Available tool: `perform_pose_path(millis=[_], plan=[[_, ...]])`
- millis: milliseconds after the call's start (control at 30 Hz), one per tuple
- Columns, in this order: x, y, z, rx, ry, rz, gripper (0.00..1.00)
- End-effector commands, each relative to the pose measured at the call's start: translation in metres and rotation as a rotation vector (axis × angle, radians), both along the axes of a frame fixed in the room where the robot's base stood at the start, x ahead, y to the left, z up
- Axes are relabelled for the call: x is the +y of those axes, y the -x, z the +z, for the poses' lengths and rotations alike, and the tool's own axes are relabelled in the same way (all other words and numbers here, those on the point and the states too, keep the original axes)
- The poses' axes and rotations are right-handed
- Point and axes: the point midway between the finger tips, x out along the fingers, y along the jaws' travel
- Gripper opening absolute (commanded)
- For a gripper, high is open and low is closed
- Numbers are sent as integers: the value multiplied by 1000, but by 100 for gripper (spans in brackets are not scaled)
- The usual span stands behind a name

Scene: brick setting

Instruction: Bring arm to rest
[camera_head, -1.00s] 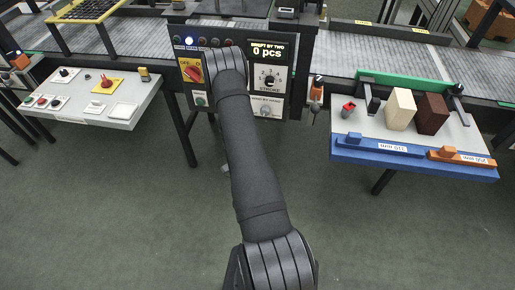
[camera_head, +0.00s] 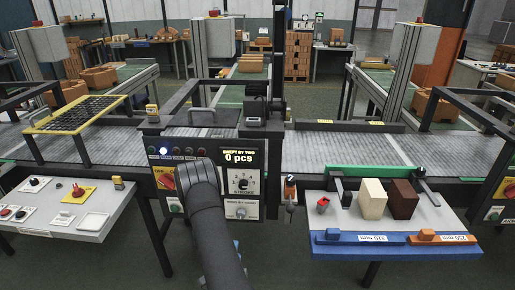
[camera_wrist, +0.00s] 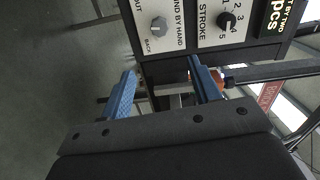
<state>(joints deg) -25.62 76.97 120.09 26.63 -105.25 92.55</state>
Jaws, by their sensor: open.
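My arm (camera_head: 212,220) rises from the bottom of the head view in front of the control console, its upper bend over the panel's lower left part. My gripper (camera_wrist: 161,66) shows in the wrist view with two blue fingers apart and nothing between them. Its fingers point toward the lower part of the console, which appears turned on its side there. In the head view the gripper is mostly hidden behind my arm.
The console (camera_head: 243,182) reads "0 pcs". A side table (camera_head: 92,212) with buttons stands left. A blue-edged shelf (camera_head: 345,236) at right bears a cream block (camera_head: 372,198) and a brown block (camera_head: 403,199). A conveyor (camera_head: 340,150) runs behind. Floor is open below.

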Motion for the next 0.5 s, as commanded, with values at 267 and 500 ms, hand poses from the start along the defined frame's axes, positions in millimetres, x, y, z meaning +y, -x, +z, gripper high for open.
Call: perform_pose_path(millis=[267,500], plan=[[-1,-29,1,-3,-3,-4,57],[-1,-77,1,-5,-2,-3,57]])
